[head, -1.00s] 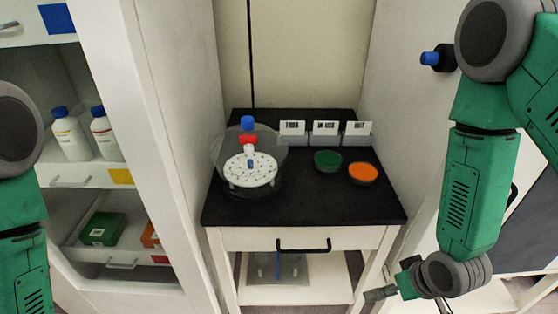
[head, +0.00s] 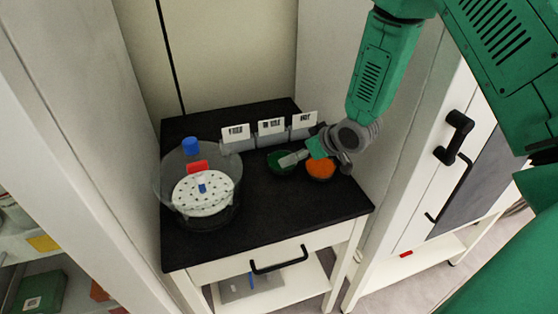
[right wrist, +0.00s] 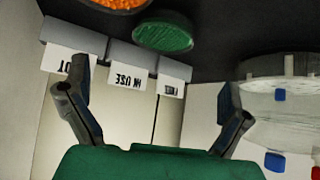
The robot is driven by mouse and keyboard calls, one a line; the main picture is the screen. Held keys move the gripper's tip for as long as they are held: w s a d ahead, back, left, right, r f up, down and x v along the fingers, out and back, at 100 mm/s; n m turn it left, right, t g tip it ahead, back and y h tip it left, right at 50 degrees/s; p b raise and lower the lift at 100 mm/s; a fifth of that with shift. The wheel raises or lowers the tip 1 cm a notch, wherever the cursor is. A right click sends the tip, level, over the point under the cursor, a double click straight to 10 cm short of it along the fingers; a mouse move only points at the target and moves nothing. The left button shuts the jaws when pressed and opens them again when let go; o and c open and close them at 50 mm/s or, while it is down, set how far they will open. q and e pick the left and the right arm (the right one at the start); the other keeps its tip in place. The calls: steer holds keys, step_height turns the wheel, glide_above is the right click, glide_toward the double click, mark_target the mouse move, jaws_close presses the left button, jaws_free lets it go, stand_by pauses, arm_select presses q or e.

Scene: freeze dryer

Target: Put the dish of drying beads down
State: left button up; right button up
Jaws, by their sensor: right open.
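An orange dish of beads (head: 320,171) and a green dish of beads (head: 277,164) sit on the black worktop (head: 270,220). My right gripper (head: 316,158) is at the two dishes in the head view, partly covering both. In the right wrist view my right gripper (right wrist: 155,92) has its fingers spread wide, with nothing between them. The green dish (right wrist: 163,37) and the orange dish (right wrist: 118,4) appear at the top of that view, apart from the fingers; the orange one is cut off by the edge. My left gripper is not in view.
A clear round vessel (head: 225,165) with a white perforated plate (head: 203,198) stands at the left of the worktop. Three white label cards (head: 270,128) in grey holders stand behind the dishes. Tall white walls flank the worktop. Its front middle is clear.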

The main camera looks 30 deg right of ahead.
mark_target(292, 165)
steer(key=x, duration=0.5)
steer(key=shift+d+f, duration=0.15)
steer(key=shift+w+a+f, duration=0.1)
steer(key=shift+w+a, duration=0.2)
steer(key=shift+a, duration=0.05)
steer(key=x, duration=0.4)
steer(key=shift+w+a+f, duration=0.1)
steer(key=shift+w+f, duration=0.1)
steer(key=shift+f, duration=0.05)
steer(key=shift+w+f, duration=0.1)
steer(key=shift+f, duration=0.05)
steer(key=c, duration=1.1)
steer(key=shift+c, duration=0.5)
